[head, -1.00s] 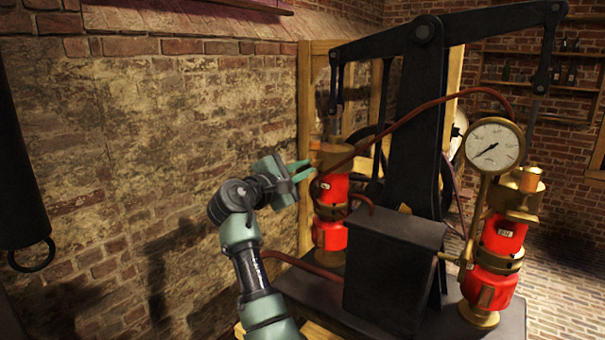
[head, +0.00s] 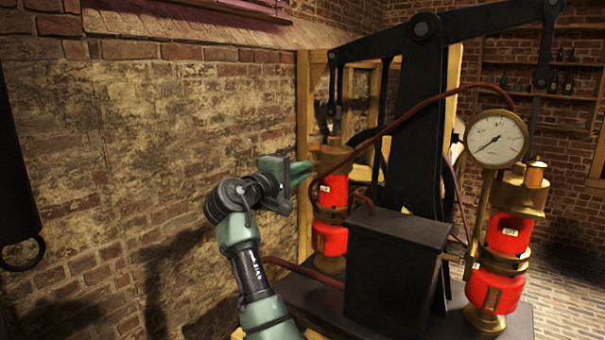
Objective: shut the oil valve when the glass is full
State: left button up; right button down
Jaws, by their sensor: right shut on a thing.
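My right gripper (head: 300,172), with green fingers, is at the left side of the left red cylinder (head: 333,192), just below its brass top (head: 330,156). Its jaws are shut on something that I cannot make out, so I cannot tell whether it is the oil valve. A small amber cup (head: 536,174) stands on top of the right brass-and-red cylinder (head: 510,236). I cannot tell whether it is the oil glass or how full it is. My left gripper is out of view.
A black beam frame (head: 424,130) rises behind a dark box (head: 396,262) on a dark base. A round dial gauge (head: 497,138) stands at the right. A dark red hose (head: 420,118) arches across. A brick wall (head: 150,150) is at left, with a dark hanging cylinder (head: 18,170).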

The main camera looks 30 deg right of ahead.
jog(key=shift+r, duration=0.35)
jog(key=c, duration=1.5)
grip_release()
jog(key=shift+d, duration=0.1)
jog(key=b+v, duration=0.2)
jog(key=v, duration=0.5)
jog(key=shift+a+f, duration=0.25)
jog(key=shift+f, duration=0.05)
